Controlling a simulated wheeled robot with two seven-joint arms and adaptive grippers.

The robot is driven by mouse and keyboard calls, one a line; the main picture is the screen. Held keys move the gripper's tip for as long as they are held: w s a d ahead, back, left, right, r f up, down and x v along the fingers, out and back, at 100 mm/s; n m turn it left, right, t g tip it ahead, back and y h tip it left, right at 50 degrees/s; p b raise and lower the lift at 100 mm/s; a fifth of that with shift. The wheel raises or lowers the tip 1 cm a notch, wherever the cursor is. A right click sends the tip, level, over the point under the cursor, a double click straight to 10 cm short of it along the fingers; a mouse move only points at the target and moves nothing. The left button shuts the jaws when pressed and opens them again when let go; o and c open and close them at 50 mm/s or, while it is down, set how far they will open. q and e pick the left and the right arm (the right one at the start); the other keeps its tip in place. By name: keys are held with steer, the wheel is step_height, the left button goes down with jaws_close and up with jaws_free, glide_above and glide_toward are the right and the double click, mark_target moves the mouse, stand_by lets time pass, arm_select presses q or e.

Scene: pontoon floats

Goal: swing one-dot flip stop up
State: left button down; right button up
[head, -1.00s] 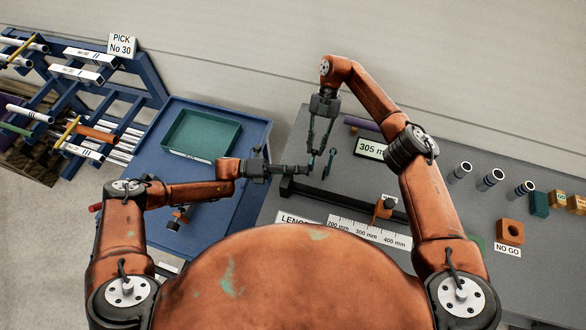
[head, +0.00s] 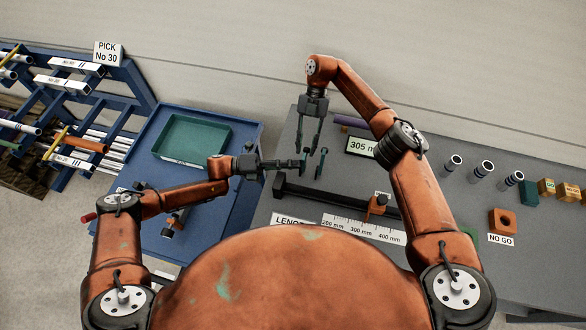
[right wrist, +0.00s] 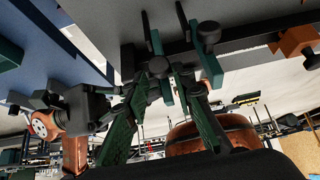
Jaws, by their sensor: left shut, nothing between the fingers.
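Two small green flip stops with black knobs stand near the left end of a dark rail (head: 345,199): a left one (head: 303,158) and a right one (head: 321,162). They also show in the right wrist view as a left stop (right wrist: 165,88) and a right stop (right wrist: 208,62). I cannot make out dots on either. My left gripper (head: 300,164) is shut and empty, its tips beside the left stop; whether they touch is unclear. My right gripper (head: 308,146) is open, pointing down over the stops, its fingers apart.
An orange block (head: 376,204) sits on the rail, with a length scale (head: 362,229) in front. A 305 mm sign (head: 361,146) stands behind. Tubes, small blocks and a NO GO block (head: 502,221) are at right. A green tray (head: 192,139) lies on the blue table.

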arm_select(q)
steer(key=shift+s+f, duration=0.25)
arm_select(e)
steer(key=shift+o, duration=1.2)
steer(key=shift+w+d+f, duration=0.1)
steer(key=shift+w+d, duration=0.05)
arm_select(q)
steer(key=shift+s, duration=0.1)
